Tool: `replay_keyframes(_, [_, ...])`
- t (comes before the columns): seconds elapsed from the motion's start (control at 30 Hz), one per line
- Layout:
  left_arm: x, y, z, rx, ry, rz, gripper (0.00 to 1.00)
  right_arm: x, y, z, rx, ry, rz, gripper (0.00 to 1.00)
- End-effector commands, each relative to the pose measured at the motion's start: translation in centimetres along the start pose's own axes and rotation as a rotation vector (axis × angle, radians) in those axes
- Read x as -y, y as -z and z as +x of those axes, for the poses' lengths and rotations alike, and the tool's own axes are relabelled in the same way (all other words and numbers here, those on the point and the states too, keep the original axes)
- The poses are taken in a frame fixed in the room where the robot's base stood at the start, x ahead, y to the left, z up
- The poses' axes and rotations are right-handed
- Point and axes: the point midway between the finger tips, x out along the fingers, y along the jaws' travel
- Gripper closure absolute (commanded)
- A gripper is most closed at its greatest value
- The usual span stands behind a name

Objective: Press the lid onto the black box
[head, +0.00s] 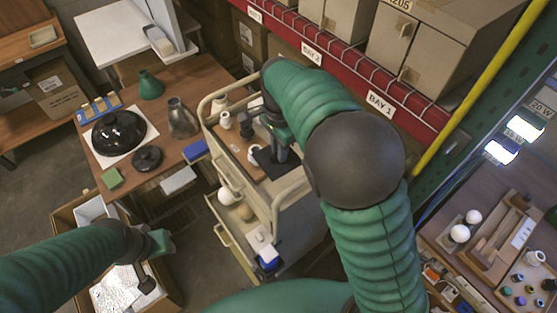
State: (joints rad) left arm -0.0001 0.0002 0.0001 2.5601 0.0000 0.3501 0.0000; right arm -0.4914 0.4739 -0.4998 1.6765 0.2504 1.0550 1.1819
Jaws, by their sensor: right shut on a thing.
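The black box (266,165) is a small dark shape on the top tray of the beige cart, in the middle of the head view. My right gripper (281,152) is directly over it, pointing down, and is shut on a small dark thing that seems to be the lid. The gripper and arm hide most of the lid, and I cannot tell whether it touches the box. My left gripper (148,282) is low at the left, over an open cardboard box and away from the cart. Its fingers are too unclear to read.
The beige cart (223,168) has a raised rail and holds white bulbs and small parts close to my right gripper. A brown table (135,188) with black lampshades and a grey jug stands left. A red-edged shelf (330,60) with boxes rises behind.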

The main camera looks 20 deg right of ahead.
Motion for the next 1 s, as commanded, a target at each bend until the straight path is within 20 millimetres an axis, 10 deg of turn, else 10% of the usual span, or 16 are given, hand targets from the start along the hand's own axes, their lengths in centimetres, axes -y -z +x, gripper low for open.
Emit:
replay_keyframes(0.5, [0.0, 2.0, -8.5, -0.001, 0.000, 0.000, 0.64, 0.3, 16.5, 3.6, -0.012, -0.004, 1.270, 1.00])
replay_keyframes(1.0, [0.0, 1.8, -7.8, 0.000, 0.000, 0.000, 0.64, -0.4, 19.1, 7.1, -0.001, -0.004, 1.528, 1.00])
